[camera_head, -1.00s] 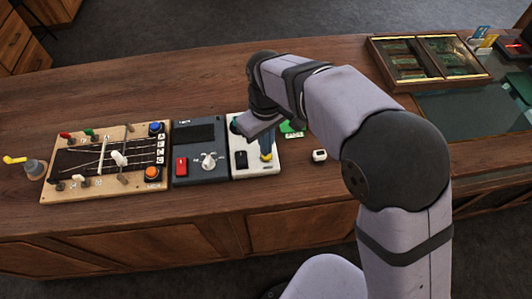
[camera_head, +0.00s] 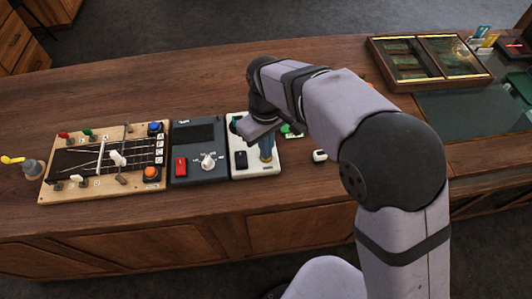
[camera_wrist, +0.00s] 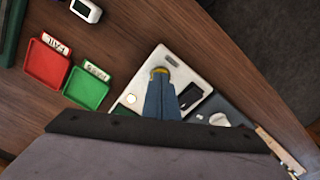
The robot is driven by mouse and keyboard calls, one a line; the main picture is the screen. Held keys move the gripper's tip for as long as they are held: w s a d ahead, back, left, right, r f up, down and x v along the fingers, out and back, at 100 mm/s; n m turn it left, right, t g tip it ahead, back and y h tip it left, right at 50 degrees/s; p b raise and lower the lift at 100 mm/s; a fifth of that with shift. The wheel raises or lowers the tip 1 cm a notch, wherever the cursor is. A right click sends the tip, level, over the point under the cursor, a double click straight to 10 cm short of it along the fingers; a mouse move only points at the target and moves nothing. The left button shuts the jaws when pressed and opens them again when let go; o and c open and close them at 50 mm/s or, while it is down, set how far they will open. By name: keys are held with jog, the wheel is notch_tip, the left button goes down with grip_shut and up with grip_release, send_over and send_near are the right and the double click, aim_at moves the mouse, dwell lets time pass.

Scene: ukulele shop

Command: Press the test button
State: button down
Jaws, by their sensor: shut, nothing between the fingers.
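A white panel (camera_head: 257,171) stands on the wooden counter, with a black switch (camera_head: 241,159) on its left and a small label near its front edge, too small to read. A yellow round button (camera_wrist: 159,70) shows on this panel in the wrist view, partly hidden by my fingertips. I cannot read which button is marked test. My gripper (camera_head: 267,158) is shut and empty, its blue fingers pointing down at the yellow button. The fingertips (camera_wrist: 158,77) overlap the button in the wrist view; whether they touch or press it I cannot tell.
A dark grey box (camera_head: 200,178) with a red switch and a white knob adjoins the panel on the left. Further left is a wooden board (camera_head: 105,188) with levers and buttons. Red (camera_wrist: 47,63) and green (camera_wrist: 85,88) trays and a small white device (camera_head: 320,155) lie nearby.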

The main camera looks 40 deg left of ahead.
notch_tip(320, 180, up, 7)
jog(key=p, duration=0.6)
jog(key=shift+r, duration=0.2)
dwell(0.8)
